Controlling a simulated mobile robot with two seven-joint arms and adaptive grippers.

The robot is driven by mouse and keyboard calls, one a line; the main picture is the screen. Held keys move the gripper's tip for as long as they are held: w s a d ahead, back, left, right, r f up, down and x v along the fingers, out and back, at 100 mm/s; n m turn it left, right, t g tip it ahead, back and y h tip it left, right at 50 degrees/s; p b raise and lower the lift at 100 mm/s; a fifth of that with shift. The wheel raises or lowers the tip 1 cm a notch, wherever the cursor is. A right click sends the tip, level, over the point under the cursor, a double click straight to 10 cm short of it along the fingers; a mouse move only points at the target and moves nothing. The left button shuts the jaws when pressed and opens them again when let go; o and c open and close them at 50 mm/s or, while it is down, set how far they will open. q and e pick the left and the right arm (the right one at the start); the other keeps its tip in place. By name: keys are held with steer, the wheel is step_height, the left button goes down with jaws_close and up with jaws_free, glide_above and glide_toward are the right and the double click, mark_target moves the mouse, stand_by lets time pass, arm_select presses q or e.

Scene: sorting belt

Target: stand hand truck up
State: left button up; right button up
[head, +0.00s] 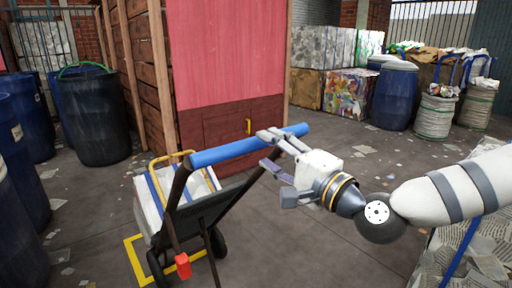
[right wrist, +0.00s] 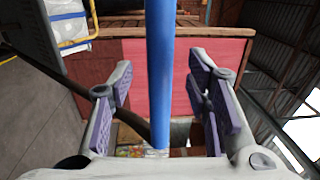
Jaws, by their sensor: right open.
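The hand truck (head: 205,212) stands tilted in the head view, with a dark frame, black wheels low down and a blue handle bar (head: 238,147) at its top. A red block (head: 183,265) shows low on a dark leg of it. My right gripper (head: 270,149) is at the right part of the blue bar, with its fingers apart. In the right wrist view the bar (right wrist: 160,70) runs between the open fingers (right wrist: 160,100), with a gap on each side. My left gripper is not in view.
A white load (head: 160,192) with blue straps and a yellow rail is behind the frame. Yellow lines (head: 133,262) mark the floor around the wheels. A red-panelled wooden structure (head: 228,60) stands close behind. Dark bins (head: 95,115) are at left, a paper pile (head: 480,255) at lower right.

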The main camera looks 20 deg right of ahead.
mark_target(262, 145)
steer(key=x, duration=0.5)
steer(key=shift+c, duration=0.5)
jaws_close()
steer(key=shift+r, duration=0.15)
